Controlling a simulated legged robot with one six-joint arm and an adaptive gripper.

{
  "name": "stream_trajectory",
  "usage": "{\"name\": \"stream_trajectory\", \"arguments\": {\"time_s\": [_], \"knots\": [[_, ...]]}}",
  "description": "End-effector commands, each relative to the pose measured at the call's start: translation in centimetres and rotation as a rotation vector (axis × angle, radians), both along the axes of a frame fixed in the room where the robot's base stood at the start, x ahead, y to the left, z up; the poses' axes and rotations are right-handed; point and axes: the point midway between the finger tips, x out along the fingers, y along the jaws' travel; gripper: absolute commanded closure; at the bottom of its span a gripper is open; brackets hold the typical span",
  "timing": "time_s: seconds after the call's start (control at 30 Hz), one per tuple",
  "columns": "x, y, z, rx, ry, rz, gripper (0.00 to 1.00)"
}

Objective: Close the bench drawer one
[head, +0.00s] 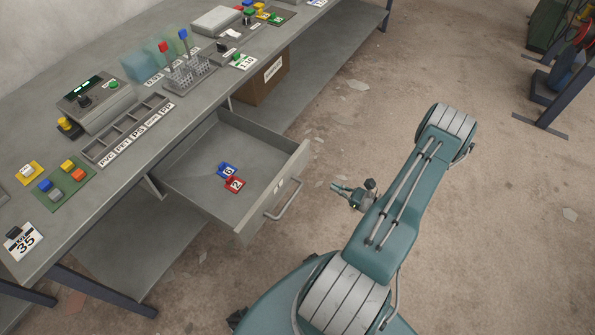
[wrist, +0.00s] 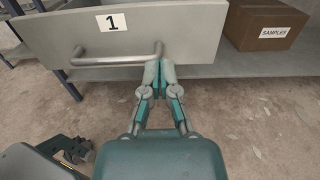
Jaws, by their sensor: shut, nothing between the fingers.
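The bench drawer one (head: 200,180) is pulled well out from under the bench in the head view. Its front, with a bar handle (head: 284,199), faces my arm. A blue tag and a red tag lie inside it. In the wrist view, the drawer front (wrist: 200,30) bears a label "1", and its handle (wrist: 115,57) runs left of my fingers. My gripper (wrist: 158,66) is shut and empty, its fingertips close to the handle's right end; I cannot tell whether they touch. In the head view my gripper (head: 340,188) is small and partly hidden by my arm.
The bench top (head: 120,190) holds sorting trays, a control box and coloured blocks. A cardboard box (head: 264,80) labelled "SAMPLES" stands under the bench beyond the drawer, also at the right in the wrist view (wrist: 268,24).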

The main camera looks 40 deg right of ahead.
Motion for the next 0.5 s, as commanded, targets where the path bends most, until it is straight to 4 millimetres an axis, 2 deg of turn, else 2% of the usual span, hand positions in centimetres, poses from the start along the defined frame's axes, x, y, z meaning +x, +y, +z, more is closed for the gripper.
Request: {"name": "stream_trajectory", "arguments": {"time_s": [0.17,0.5], "knots": [[1.1,0.2,-0.2,0.004,-0.001,-0.005,1.0],[6.6,2.7,0.0,-0.002,-0.001,0.0,1.0]]}}
